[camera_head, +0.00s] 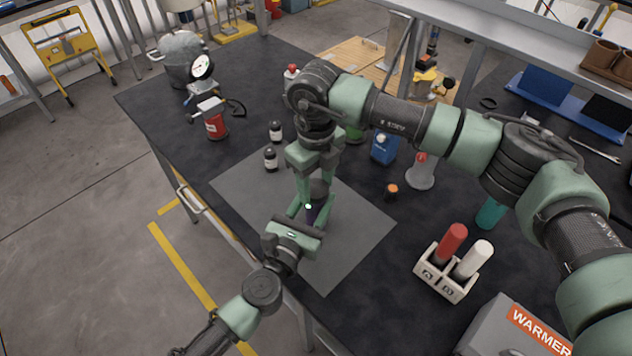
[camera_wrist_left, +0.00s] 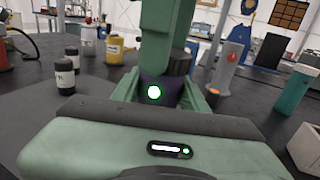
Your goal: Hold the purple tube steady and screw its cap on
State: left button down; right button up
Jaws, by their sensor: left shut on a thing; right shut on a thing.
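The purple tube (camera_head: 314,213) stands upright on the grey mat (camera_head: 362,226), mostly hidden by the grippers. It also shows in the left wrist view (camera_wrist_left: 168,92), where a glowing green-white spot sits in front of it. My left gripper (camera_head: 311,210) is shut around the tube from the near side. A dark grey cap (camera_head: 318,187) is at the tube's top and also shows in the left wrist view (camera_wrist_left: 180,63). My right gripper (camera_head: 317,180) comes down from above and is shut on the cap. I cannot tell whether the cap's thread is engaged.
An orange-topped small jar (camera_head: 391,191) is to the right. A white rack (camera_head: 443,278) holds a red and a white tube. A warmer (camera_head: 515,330) stands at the near right. The mat's front is clear.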

jog(key=shift+m, duration=0.5)
jog(key=o, duration=1.6)
jog(key=shift+r, duration=0.15)
notch_tip(320, 180, up, 12)
jog(key=shift+f, duration=0.1)
pick_arm(q)
jog(key=c, duration=0.7)
grip_release()
jog(key=shift+s, duration=0.1)
